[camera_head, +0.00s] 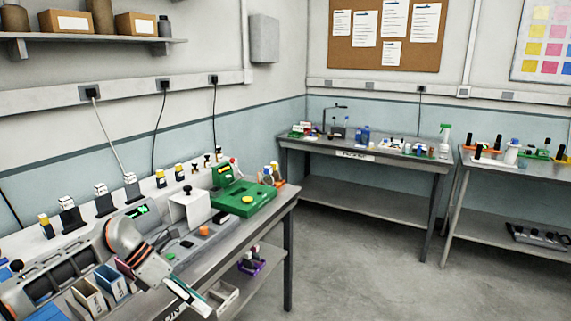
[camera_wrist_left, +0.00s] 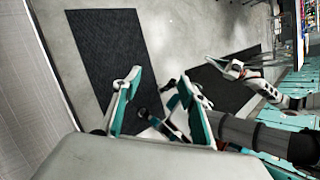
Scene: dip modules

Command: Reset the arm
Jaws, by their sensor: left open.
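My left arm comes in from the left in the head view, over the front of the near bench (camera_head: 262,217). Its gripper (camera_head: 188,297) points down and right past the bench's front edge. In the left wrist view the two teal-lined fingers of my left gripper (camera_wrist_left: 158,85) are spread apart with nothing between them. My other arm shows at the right of the left wrist view, and its gripper (camera_wrist_left: 228,68) is too small to read. The right gripper is not seen in the head view.
The near bench holds a green device (camera_head: 243,198), a white box (camera_head: 189,207) and small bins (camera_head: 90,298) close to my left arm. A second bench (camera_head: 365,158) stands at the back. Dark mats (camera_wrist_left: 115,60) lie on the floor. Open floor lies right of the near bench.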

